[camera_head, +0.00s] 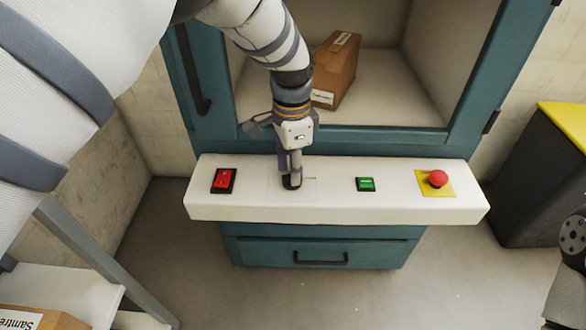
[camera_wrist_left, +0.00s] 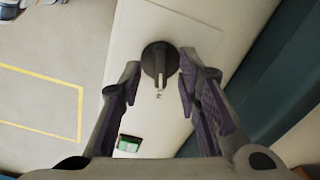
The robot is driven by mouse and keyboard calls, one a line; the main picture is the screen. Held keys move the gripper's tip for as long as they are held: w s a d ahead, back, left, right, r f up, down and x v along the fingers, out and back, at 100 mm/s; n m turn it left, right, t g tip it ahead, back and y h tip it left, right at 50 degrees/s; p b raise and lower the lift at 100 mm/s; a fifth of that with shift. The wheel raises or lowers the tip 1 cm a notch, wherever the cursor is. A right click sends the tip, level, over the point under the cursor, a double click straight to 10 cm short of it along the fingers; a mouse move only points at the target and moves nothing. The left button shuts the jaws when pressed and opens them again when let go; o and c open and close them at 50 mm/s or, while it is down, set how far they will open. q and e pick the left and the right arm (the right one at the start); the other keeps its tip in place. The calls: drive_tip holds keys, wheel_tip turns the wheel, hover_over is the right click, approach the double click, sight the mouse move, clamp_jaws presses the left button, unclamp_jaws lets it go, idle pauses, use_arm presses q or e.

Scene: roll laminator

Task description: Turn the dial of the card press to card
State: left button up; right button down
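The card press (camera_head: 350,205) is a teal cabinet with a white control panel. Its dial (camera_wrist_left: 160,62) is round and black with a raised grip bar, which points toward the bottom of the left wrist view. Small lettering beside the bar is too small to read. My left gripper (camera_wrist_left: 159,82) is open, with one finger on each side of the dial; I cannot tell whether they touch it. In the head view my left gripper (camera_head: 291,178) points down over the panel and mostly hides the dial.
Left of the dial is a red switch (camera_head: 223,181). To its right are a green button (camera_head: 365,184) and a red emergency knob (camera_head: 438,178) on a yellow plate. A cardboard box (camera_head: 335,70) sits in the open compartment behind. A black-and-yellow cabinet (camera_head: 540,180) stands right.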

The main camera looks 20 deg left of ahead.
use_arm(q)
drive_tip(key=shift+f, duration=0.55)
clamp_jaws()
drive_tip(key=n, duration=0.3)
drive_tip(key=shift+r, duration=0.1)
drive_tip(key=n, duration=0.3)
drive_tip(key=shift+n+p, duration=0.3)
drive_tip(key=n, duration=0.3)
drive_tip(key=shift+n, duration=2.1)
use_arm(e)
drive_tip(key=shift+w+r, duration=0.5)
